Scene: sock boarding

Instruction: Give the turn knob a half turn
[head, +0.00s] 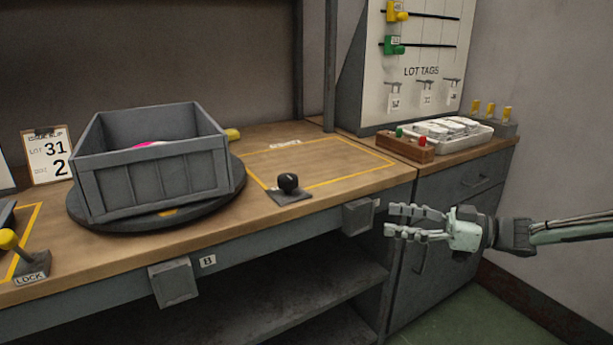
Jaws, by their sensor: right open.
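The turn knob (288,182) is a small black knob on a dark grey square base. It sits near the front edge of the wooden bench, right of the turntable and by the corner of a yellow outlined area. My right gripper (391,219) comes in from the right, with its fingers pointing left. It is open and empty, beside the front corner of the bench, right of the knob and apart from it. My left gripper is not in view.
A grey crate (155,184) with something pink inside stands on a dark round turntable (236,184). A yellow-handled lock lever (10,240) is at the far left. A grey box (358,216) juts from the bench front near my right fingers. The yellow outlined area is clear.

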